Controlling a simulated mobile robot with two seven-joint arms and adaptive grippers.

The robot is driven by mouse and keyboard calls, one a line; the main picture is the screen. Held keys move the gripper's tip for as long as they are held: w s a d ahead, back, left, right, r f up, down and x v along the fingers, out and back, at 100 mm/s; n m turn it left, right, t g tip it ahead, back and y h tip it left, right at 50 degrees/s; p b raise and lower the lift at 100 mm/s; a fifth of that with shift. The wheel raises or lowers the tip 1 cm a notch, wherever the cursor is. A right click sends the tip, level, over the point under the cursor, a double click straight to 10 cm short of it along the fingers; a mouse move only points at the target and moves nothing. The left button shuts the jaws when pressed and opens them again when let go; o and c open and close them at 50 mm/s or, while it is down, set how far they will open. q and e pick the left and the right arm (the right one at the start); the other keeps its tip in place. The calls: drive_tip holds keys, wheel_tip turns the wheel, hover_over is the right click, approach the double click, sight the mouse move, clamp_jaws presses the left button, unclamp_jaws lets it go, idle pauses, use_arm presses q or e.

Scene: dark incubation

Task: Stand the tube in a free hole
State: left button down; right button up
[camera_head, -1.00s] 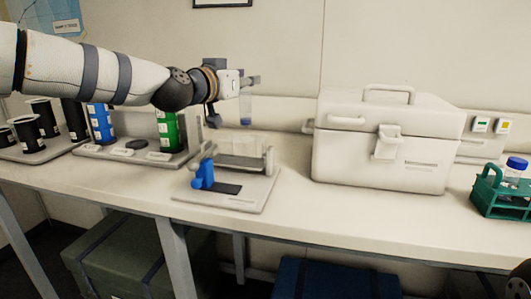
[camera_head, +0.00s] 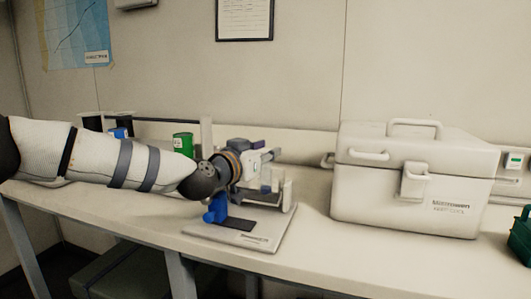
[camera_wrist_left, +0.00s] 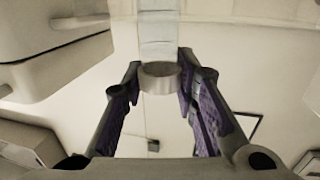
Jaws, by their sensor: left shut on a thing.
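My left gripper (camera_head: 268,170) is low over the bench, in front of and over a white device with a blue knob (camera_head: 216,208) and a flat base plate (camera_head: 262,236). In the left wrist view the gripper's purple-padded fingers (camera_wrist_left: 160,85) are shut on a clear tube (camera_wrist_left: 158,32) with a grey ring at its near end. In the head view the tube is mostly hidden by the gripper and device. I cannot tell whether it touches anything. A green rack (camera_head: 522,238) is cut off at the right edge; its holes cannot be made out. My right gripper is not in view.
A large white case (camera_head: 400,190) with handles stands right of the device. A green bottle (camera_head: 183,142) and a blue one (camera_head: 119,132) stand behind my left arm. The bench front (camera_head: 330,262) is clear.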

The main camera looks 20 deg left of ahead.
use_arm(q)
drive_tip(key=c, duration=1.3)
unclamp_jaws()
drive_tip(key=shift+r, duration=0.1)
drive_tip(key=p+v, duration=0.2)
drive_tip(key=v, duration=1)
drive_tip(key=shift+p, duration=0.35)
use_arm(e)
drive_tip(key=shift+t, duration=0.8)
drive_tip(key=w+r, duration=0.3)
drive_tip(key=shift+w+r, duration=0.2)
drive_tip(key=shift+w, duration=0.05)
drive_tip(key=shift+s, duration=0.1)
